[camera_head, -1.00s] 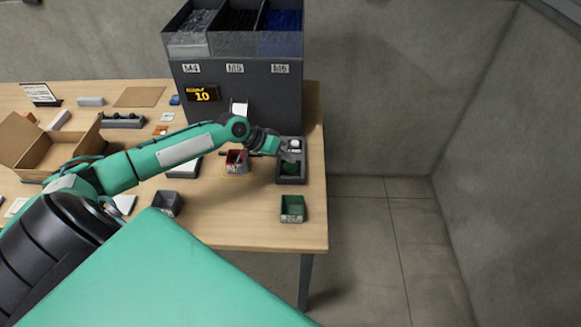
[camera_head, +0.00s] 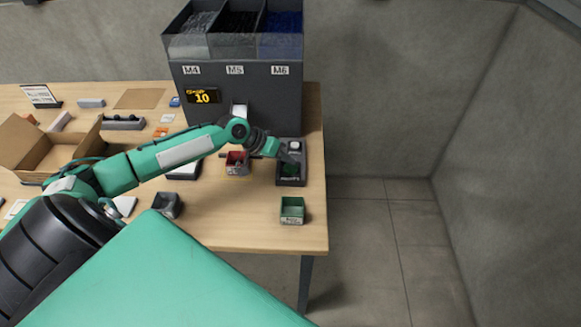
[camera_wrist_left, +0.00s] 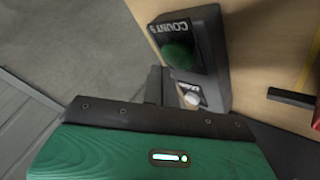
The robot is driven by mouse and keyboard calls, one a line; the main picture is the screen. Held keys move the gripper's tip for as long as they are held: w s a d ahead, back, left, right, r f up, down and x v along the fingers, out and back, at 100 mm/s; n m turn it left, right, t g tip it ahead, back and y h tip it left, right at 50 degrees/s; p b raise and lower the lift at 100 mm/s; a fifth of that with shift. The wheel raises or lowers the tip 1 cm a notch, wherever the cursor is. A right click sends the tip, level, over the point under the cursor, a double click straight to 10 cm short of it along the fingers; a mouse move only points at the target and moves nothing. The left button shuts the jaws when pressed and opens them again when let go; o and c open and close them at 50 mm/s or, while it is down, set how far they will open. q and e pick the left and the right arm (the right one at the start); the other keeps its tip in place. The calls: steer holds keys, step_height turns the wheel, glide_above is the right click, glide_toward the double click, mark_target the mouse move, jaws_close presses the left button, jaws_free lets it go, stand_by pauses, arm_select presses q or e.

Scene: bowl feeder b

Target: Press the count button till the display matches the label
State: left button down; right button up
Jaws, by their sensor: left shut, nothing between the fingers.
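The display (camera_head: 202,96) on the dark hopper reads 10 in yellow. The dark button box (camera_head: 291,182) stands at the table's right side. It has a green round button (camera_wrist_left: 177,56) and a smaller white button (camera_wrist_left: 192,99). A label (camera_wrist_left: 168,29) beside the green button starts with COUNT; its last character is unclear. My left gripper (camera_head: 292,158) is shut and empty over the box, between the white and green buttons in the head view. In the left wrist view its fingers (camera_wrist_left: 160,85) show beside the buttons; contact cannot be told. My right gripper is not in view.
The hopper (camera_head: 235,100) behind carries M4, M5 and M6 labels. A red bin (camera_head: 237,168) stands left of the box, and a green bin (camera_head: 292,215) in front of it. A dark grey bin (camera_head: 167,206) and an open cardboard box (camera_head: 42,150) are farther left.

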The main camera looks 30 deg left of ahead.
mark_target(287, 168)
arm_select(q)
steer(key=shift+f, duration=0.1)
stand_by(0.7)
steer(key=shift+f, duration=0.35)
steer(key=shift+f, duration=0.45)
stand_by(0.8)
steer(key=shift+r, duration=0.1)
steer(key=shift+r+p, duration=0.65)
steer(key=shift+r, duration=0.1)
step_height(287, 168, up, 5)
steer(key=p, duration=0.4)
steer(key=shift+r, duration=0.1)
